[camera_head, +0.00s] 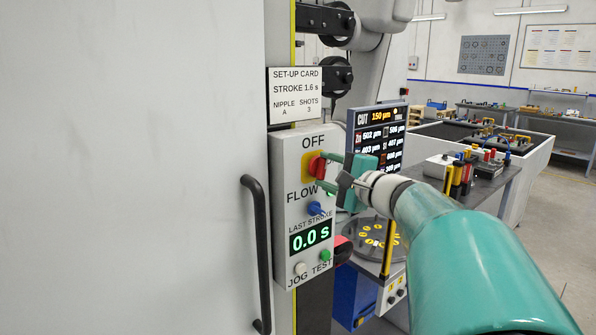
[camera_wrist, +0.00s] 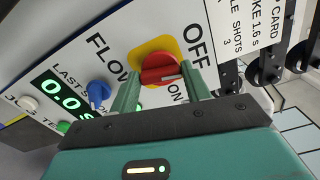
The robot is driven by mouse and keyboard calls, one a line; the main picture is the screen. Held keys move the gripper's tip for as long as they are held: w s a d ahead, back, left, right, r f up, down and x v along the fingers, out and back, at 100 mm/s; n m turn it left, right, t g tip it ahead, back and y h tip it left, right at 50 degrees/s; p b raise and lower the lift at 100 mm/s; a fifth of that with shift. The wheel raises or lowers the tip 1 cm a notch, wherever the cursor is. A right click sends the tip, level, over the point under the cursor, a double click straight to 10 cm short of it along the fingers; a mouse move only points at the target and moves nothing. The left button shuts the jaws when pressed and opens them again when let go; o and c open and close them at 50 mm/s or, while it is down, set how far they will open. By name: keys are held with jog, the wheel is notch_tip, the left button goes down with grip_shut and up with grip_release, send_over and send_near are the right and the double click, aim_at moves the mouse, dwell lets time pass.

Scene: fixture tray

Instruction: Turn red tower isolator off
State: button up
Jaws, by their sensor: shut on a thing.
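The red isolator knob (camera_head: 316,166) sits on a yellow plate on the pale control panel (camera_head: 285,225), with OFF printed above it and ON to its right. In the wrist view the knob (camera_wrist: 160,69) has a pale mark on its bar; I cannot tell clearly which label it points to. My gripper (camera_head: 329,171) reaches in from the right, its green fingers shut on the knob. In the wrist view my gripper (camera_wrist: 163,84) has one finger at each side of the knob. The fingers partly hide the plate and the ON label.
Below the knob are a blue FLOW knob (camera_head: 315,208), a 0.0 s display (camera_head: 310,237), a white JOG button (camera_head: 300,268) and a green TEST button (camera_head: 325,255). A black door handle (camera_head: 258,255) stands left. A dark screen (camera_head: 378,130) is close behind my gripper.

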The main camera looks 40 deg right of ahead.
jog(key=shift+n, duration=1.1)
jog(key=o, duration=1)
jog(key=s, duration=1.3)
jog(key=shift+s+d, duration=0.2)
jog(key=shift+s, duration=0.2)
